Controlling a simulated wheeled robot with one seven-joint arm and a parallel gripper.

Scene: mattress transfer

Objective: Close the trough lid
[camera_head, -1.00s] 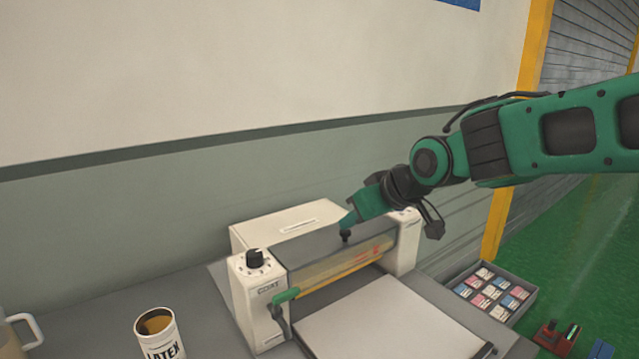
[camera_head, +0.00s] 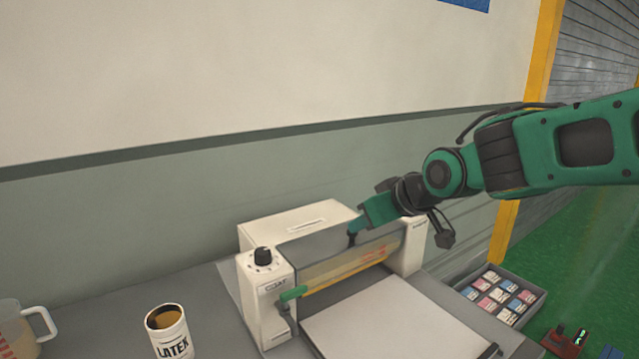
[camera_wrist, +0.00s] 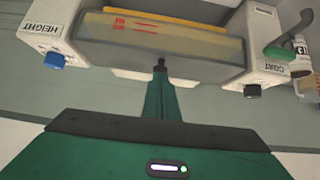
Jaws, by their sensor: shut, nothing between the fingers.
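The coating machine (camera_head: 265,310) is a white unit on the bench with a trough between its two end housings. A translucent panel with red marks and a yellow edge (camera_head: 345,268) covers the trough front, and looks like the lid. A dark grey strip (camera_head: 310,248) lies behind it. My gripper (camera_head: 352,240) is shut and empty, pointing down at the strip behind the panel; contact is unclear. In the wrist view, the fingertips (camera_wrist: 160,66) are at the strip's edge, with the panel (camera_wrist: 175,38) just beyond. The panel's exact angle is hard to tell.
A green handle (camera_head: 292,294) projects at the machine's left front. A black knob (camera_head: 262,256) tops the left housing. A latex can (camera_head: 172,340) and a measuring jug (camera_head: 20,335) stand at left. A white plate (camera_head: 385,320) lies in front; a sample tray (camera_head: 497,295) is at right.

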